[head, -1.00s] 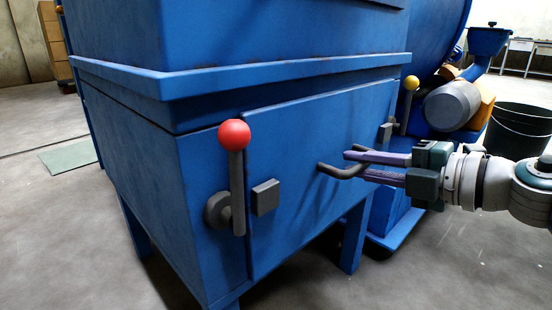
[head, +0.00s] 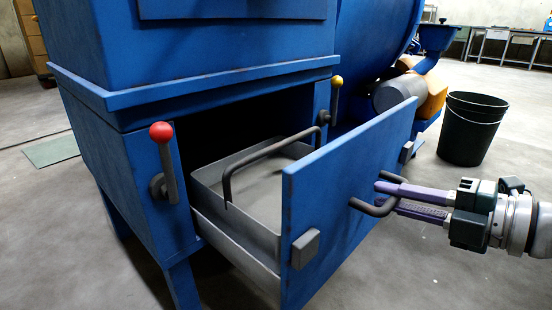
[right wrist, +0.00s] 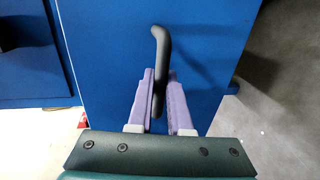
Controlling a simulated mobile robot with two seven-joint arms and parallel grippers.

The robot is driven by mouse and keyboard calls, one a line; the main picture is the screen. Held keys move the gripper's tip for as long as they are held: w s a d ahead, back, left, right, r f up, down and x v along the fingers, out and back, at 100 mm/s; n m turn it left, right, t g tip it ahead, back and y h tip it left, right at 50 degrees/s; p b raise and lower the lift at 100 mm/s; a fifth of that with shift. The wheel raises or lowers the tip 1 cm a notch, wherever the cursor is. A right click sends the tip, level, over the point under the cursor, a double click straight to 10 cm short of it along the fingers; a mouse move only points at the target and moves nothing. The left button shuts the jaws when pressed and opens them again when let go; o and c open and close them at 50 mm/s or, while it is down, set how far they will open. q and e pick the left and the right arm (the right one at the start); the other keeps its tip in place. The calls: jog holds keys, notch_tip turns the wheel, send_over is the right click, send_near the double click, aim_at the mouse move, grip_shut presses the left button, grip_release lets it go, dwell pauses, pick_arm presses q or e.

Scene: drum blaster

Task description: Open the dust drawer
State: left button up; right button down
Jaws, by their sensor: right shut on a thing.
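The dust drawer's blue front panel (head: 350,190) stands well out from the blue machine cabinet (head: 110,175) in the head view. Behind it a grey metal tray (head: 245,235) with a dark carrying bar shows, partly inside the cabinet opening. My right gripper (head: 385,196) is at the dark bar handle (head: 360,208) on the panel, its purple fingers on either side of it. In the right wrist view the gripper (right wrist: 163,85) is shut on the dark handle (right wrist: 160,45). My left gripper is not in view.
A red-knobbed lever (head: 164,150) and a yellow-knobbed lever (head: 335,95) flank the opening. A dark bucket (head: 470,130) stands on the floor at the right. Bare concrete floor lies in front of the drawer at lower right.

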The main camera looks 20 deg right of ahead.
jog(key=f+p+v, duration=0.1)
jog(key=f+v, duration=0.2)
jog(key=v, duration=1.1)
jog(key=shift+s, duration=0.25)
jog(key=shift+d, duration=0.15)
jog(key=c, duration=0.8)
grip_release()
jog(key=shift+c, duration=0.2)
jog(key=p+v, duration=0.2)
jog(key=v, duration=0.8)
